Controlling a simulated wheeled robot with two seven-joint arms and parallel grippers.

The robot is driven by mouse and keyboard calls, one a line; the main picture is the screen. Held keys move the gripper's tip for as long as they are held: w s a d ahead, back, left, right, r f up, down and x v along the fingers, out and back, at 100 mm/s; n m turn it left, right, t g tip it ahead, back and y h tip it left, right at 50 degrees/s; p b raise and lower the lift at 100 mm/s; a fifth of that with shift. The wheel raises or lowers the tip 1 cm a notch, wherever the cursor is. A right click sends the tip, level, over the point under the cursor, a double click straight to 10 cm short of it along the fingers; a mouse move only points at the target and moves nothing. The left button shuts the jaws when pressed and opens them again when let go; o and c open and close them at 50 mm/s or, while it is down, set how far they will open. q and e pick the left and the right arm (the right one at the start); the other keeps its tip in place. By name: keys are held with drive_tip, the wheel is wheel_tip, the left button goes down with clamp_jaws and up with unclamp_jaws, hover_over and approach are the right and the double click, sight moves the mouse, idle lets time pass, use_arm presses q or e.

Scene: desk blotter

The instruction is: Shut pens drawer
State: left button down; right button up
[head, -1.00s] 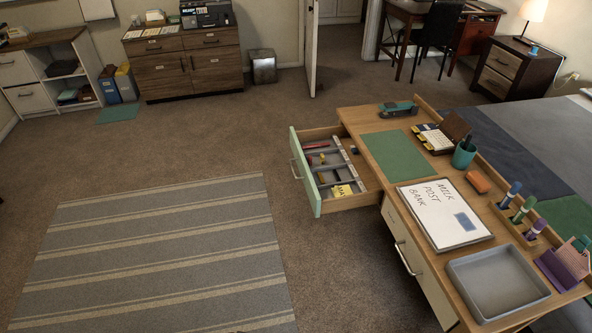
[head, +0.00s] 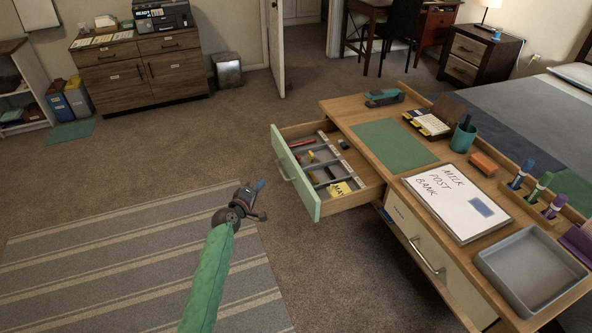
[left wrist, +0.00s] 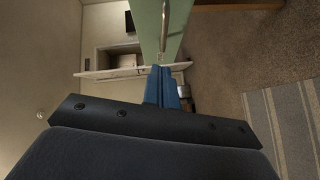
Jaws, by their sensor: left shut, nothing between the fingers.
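The pens drawer (head: 330,205) stands pulled out from the left side of the desk. Its mint-green front (head: 295,180) faces left and has a metal bar handle (head: 284,172). Inside are a grey divided tray, pens, small items and a yellow card. My left gripper (head: 260,186) is shut and empty, left of the drawer front with visible carpet between them. In the left wrist view its blue fingers (left wrist: 161,88) are together, pointing towards the mint-green front (left wrist: 172,35); the exact gap is hard to judge. My right gripper is in no view.
The desk top holds a green mat (head: 394,144), a whiteboard (head: 457,203), a grey tray (head: 487,262), a teal cup (head: 463,140) and a stapler (head: 384,97). A closed drawer (head: 432,260) lies nearer. Carpet and a striped rug (head: 130,255) left of the desk are clear.

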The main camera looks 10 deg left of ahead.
use_arm(q)
drive_tip(key=r+n, duration=0.1)
drive_tip(key=n, duration=0.1)
drive_tip(key=n+t, duration=0.1)
drive_tip(key=n, duration=0.1)
approach(286, 154)
drive_tip(key=w+a, duration=0.2)
drive_tip(key=w, duration=0.1)
drive_tip(key=shift+w+d+y+p, duration=0.4)
drive_tip(key=shift+w+d+p, duration=0.4)
drive_tip(key=shift+d, duration=0.25)
drive_tip(key=shift+w+d, duration=0.45)
drive_tip(key=shift+d, duration=0.2)
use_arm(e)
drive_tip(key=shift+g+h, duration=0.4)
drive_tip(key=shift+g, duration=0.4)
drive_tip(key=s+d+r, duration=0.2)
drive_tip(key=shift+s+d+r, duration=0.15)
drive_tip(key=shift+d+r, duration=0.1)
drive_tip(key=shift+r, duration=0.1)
